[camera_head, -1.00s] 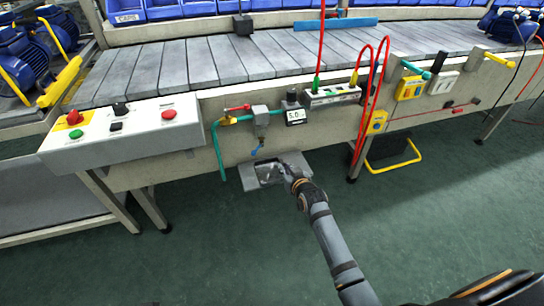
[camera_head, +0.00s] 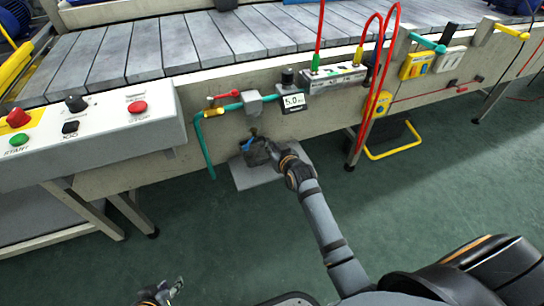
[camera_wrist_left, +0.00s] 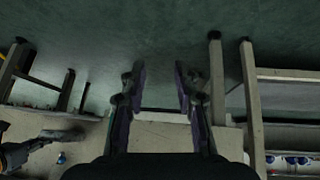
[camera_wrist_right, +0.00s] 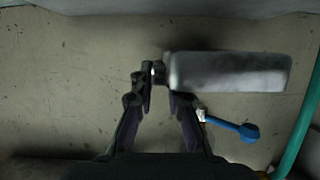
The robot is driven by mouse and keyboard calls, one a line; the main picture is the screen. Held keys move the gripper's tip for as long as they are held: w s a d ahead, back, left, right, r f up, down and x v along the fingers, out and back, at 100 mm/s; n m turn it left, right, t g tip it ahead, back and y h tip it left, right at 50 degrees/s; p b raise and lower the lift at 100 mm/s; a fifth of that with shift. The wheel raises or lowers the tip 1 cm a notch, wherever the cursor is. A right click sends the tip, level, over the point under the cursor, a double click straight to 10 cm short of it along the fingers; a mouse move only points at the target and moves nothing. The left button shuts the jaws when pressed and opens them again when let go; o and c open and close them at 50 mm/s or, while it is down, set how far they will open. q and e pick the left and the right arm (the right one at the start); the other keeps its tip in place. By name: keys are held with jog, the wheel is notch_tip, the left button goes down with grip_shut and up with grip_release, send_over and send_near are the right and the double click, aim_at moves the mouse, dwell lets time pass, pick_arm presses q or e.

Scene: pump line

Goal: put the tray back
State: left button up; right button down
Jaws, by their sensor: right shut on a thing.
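A blue-handled drain valve (camera_wrist_right: 235,127) is close beside the tray. My left gripper (camera_head: 160,292) is low at the bottom edge, open and empty in the left wrist view (camera_wrist_left: 160,80).
A teal pipe (camera_head: 206,150) hangs left of the tray. A gauge reading 5.0 (camera_head: 293,101) and red hoses (camera_head: 366,120) are to the right. A control box (camera_head: 85,130) juts out at left. A yellow floor frame (camera_head: 395,153) stands right. Green floor is open in front.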

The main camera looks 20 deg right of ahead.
pick_arm(q)
jog(key=w+r+t+b, duration=0.1)
jog(key=w+r+t, duration=0.3)
jog(key=w+r, duration=0.3)
jog(key=shift+w+a+t, duration=0.3)
jog(key=shift+w+t, duration=0.1)
jog(key=shift+w, duration=0.1)
pick_arm(e)
jog(key=shift+f, duration=0.5)
